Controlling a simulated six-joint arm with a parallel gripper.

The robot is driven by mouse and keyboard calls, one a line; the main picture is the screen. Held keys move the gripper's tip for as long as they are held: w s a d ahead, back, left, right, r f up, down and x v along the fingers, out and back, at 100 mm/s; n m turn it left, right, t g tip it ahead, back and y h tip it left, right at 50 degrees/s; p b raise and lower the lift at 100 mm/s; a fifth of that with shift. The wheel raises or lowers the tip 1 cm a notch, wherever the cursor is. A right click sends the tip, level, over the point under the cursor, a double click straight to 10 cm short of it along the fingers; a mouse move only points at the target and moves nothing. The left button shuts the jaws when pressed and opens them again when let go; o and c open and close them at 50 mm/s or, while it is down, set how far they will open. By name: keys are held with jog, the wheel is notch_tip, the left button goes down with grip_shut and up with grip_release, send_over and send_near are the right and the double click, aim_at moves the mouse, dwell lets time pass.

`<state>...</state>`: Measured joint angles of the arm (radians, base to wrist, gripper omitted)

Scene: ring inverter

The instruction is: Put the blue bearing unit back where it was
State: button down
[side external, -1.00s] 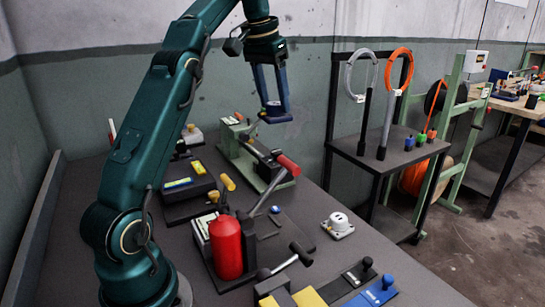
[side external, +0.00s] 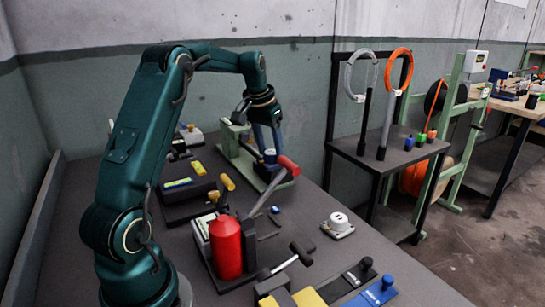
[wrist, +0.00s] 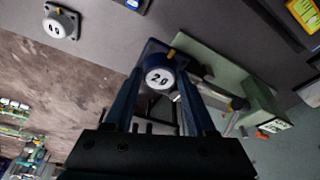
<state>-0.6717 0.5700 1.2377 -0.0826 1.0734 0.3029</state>
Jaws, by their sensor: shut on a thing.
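The blue bearing unit, with a white round face marked "20" in the wrist view (wrist: 158,78), is between the fingers of my gripper (side external: 267,148). The gripper is shut on it. In the side view the blue unit (side external: 270,156) is low beside the green fixture (side external: 235,147) with the red handle, partly in front of its base. Whether the unit touches the fixture or the table is not clear. In the wrist view the green fixture (wrist: 225,80) lies just right of the unit. The fingers hide part of the unit's sides.
A white bearing unit (side external: 338,224) sits on the open table to the right. The red handle (side external: 288,165) sticks out close to my gripper. A red cylinder (side external: 226,247) stands nearer. Dark blocks with yellow parts (side external: 187,184) lie left of the fixture.

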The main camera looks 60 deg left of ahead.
jog(key=w+d+f, duration=0.4)
jog(key=w+d, duration=0.1)
jog(key=w+d+f, duration=0.2)
jog(key=w, duration=0.1)
jog(key=shift+d+f, duration=0.15)
jog(key=shift+f, duration=2.1)
jog(key=shift+f, duration=0.15)
jog(key=shift+c, duration=1.1)
grip_release()
jog(key=v, duration=1.2)
